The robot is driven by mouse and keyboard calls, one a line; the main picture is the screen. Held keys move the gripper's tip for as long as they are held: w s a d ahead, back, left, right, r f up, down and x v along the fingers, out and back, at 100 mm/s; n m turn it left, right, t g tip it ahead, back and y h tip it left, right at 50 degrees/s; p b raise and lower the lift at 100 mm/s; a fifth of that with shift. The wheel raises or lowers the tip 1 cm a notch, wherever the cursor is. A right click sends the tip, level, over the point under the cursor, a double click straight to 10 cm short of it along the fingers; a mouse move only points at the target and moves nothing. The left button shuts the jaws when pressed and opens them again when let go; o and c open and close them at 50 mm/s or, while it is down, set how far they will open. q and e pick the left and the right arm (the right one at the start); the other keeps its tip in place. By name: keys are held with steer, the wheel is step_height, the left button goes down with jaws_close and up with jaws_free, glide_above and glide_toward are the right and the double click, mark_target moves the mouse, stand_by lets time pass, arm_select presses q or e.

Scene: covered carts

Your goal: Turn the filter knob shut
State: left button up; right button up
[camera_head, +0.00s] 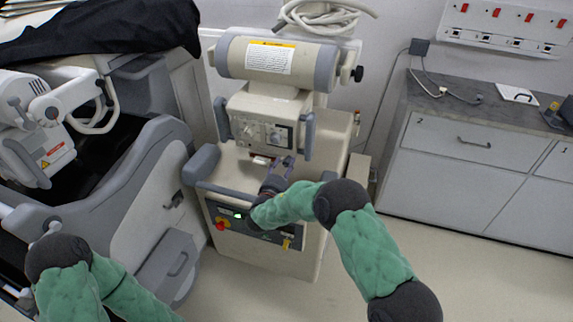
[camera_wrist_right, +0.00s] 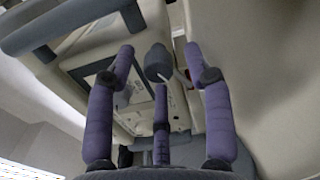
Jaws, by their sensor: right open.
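A beige mobile X-ray unit (camera_head: 333,125) stands in the middle of the head view. Its front head has a control panel (camera_head: 262,133) with small round knobs and a dark square window. The knobs are too small to tell which is the filter knob. My right gripper (camera_head: 279,166) is just below this panel, apart from it, with its purple fingers pointing up. In the right wrist view the gripper (camera_wrist_right: 158,58) is open and its fingers are spread. The panel (camera_wrist_right: 105,80) shows behind them, seen at a slant. My left gripper is outside the frame.
Grey handles (camera_head: 307,137) flank the panel. Below is a console with a red button (camera_head: 220,226). Another machine with a black cover (camera_head: 110,30) stands at left. A grey-topped cabinet (camera_head: 480,165) stands at right. The floor (camera_head: 480,270) at lower right is clear.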

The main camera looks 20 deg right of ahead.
steer(key=v, duration=1)
steer(key=shift+s+a, duration=0.1)
